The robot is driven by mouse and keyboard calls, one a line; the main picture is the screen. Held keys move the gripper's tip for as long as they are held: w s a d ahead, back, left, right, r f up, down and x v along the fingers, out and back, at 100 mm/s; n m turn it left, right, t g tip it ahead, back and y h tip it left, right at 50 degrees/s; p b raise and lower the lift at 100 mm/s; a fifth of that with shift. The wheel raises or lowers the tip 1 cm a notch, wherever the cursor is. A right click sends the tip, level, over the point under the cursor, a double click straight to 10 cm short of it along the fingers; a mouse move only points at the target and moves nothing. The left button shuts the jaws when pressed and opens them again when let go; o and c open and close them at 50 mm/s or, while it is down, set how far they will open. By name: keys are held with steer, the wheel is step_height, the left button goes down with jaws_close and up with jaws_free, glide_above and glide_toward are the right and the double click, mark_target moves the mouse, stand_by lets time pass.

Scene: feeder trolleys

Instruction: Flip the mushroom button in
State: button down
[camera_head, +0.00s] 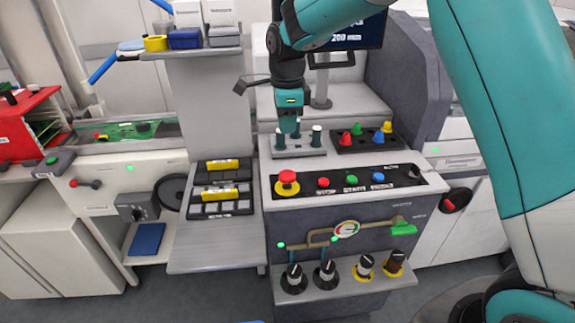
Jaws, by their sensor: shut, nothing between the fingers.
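The red mushroom button (287,178) sits on a yellow ring at the left end of the black control strip. I cannot tell from this view how far its head stands out. My gripper (289,133) points down, shut and empty. In the picture it is above the button, over a grey holder (300,152) with dark green-topped pegs behind the strip. It appears apart from the button. Its tips are small and overlap the pegs, so I cannot tell whether they touch.
Red (323,183), green (351,180) and blue (378,177) buttons and a dark knob (414,173) share the strip. A black rack (365,138) holds coloured cones at right. A gauge (347,229) and several knobs are below. Yellow items lie on a side shelf (214,228).

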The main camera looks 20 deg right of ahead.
mark_target(288, 175)
step_height(288, 175, down, 12)
steer(key=p, duration=0.3)
steer(key=shift+f, duration=0.15)
step_height(288, 175, down, 2)
steer(key=shift+s+f+b, duration=0.1)
steer(key=shift+f+b, duration=0.15)
steer(key=shift+b, duration=0.5)
steer(key=shift+s+f, duration=0.1)
steer(key=shift+s, duration=0.1)
steer(key=shift+r+p, duration=0.45)
steer(key=shift+r, duration=0.05)
step_height(288, 175, up, 14)
steer(key=shift+w+r, duration=0.2)
steer(key=shift+w, duration=0.1)
